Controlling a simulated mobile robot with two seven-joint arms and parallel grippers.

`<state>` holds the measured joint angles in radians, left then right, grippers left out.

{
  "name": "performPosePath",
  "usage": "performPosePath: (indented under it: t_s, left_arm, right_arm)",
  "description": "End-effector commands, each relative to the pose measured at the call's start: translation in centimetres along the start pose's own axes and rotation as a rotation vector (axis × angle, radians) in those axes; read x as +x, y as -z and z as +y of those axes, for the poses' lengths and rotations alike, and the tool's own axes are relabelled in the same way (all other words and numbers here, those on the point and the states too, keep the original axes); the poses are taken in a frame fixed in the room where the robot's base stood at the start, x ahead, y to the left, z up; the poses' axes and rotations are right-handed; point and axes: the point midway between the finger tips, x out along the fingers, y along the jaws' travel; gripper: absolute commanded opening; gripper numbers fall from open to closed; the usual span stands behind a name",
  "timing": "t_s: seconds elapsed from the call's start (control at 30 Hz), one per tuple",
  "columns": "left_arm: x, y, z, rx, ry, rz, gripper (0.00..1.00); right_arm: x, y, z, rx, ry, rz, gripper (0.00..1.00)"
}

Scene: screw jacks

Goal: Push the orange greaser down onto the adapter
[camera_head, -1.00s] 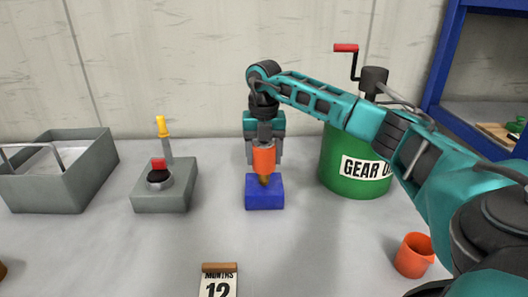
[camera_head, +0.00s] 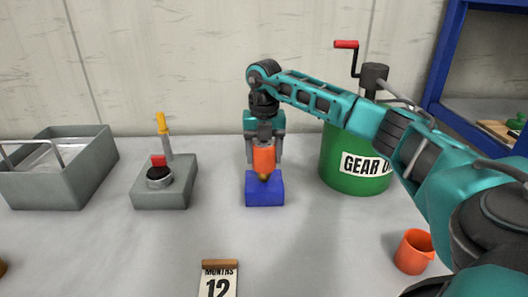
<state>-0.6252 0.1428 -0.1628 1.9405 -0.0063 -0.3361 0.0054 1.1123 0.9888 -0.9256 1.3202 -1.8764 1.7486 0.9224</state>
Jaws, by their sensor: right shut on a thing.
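The orange greaser (camera_head: 264,158) hangs upright in my right gripper (camera_head: 264,155), which points straight down with its fingers on either side of it. The brass-coloured adapter (camera_head: 263,177) shows just below the greaser, above the blue block (camera_head: 265,190) on the table. The greaser's lower end is at the adapter; whether it is fully seated I cannot tell. My left gripper is not in view.
A green gear oil drum (camera_head: 352,178) with a crank stands right of the block, behind my right arm. A grey block (camera_head: 165,185) with a red-topped part and a yellow-handled tool, and a grey bin (camera_head: 65,178), stand left. An orange cup (camera_head: 413,252) and a sign (camera_head: 218,280) are in front.

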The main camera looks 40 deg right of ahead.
Motion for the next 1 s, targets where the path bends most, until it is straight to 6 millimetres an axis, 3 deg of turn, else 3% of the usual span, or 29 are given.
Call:
performPosePath:
  t_s: [0.43, 0.47, 0.77, 1.0]
  left_arm:
    - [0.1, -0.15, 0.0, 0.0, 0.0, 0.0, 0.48]
    - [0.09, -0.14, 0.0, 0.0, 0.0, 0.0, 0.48]
    - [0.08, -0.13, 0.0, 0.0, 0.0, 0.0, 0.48]
    - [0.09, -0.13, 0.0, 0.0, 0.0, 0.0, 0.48]
  right_arm:
    - [0.53, -0.01, 0.02, 0.0, 0.0, 0.0, 0.17]
    - [0.51, -0.01, 0.02, 0.0, -0.001, -0.001, 0.65]
    - [0.52, 0.0, 0.02, 0.0, 0.0, 0.0, 0.92]
    - [0.51, 0.01, 0.01, 0.0, 0.001, 0.001, 0.92]
